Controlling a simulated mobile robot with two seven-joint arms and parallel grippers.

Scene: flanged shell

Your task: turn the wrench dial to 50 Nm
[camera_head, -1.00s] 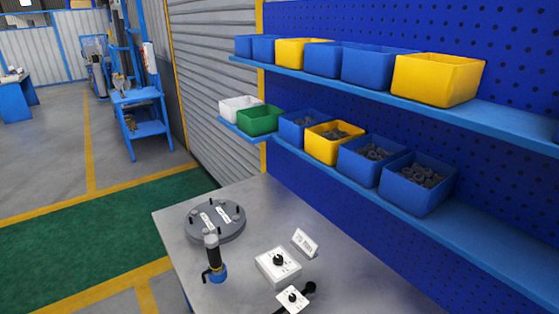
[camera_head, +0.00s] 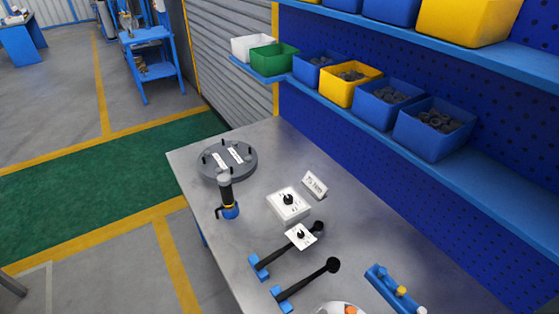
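A torque wrench with a black shaft (camera_head: 278,257) and a blue end lies on the grey bench in the head view. A small white dial plate with a black knob (camera_head: 301,236) sits at its far end. Just behind it is a white box (camera_head: 289,210) with a larger black dial knob. A small white sign (camera_head: 315,184) stands beside the box; it seems to end in "Nm", but its number is not clear. The scale marks on both dials are too small to read.
A second black-shafted wrench (camera_head: 306,283) lies nearer. A grey flanged disc (camera_head: 227,170) with studs and an upright black-and-blue tool (camera_head: 228,198) stand at the left. A blue tool (camera_head: 393,289) lies at the right. Bins fill the shelves (camera_head: 480,175) above the bench's back edge.

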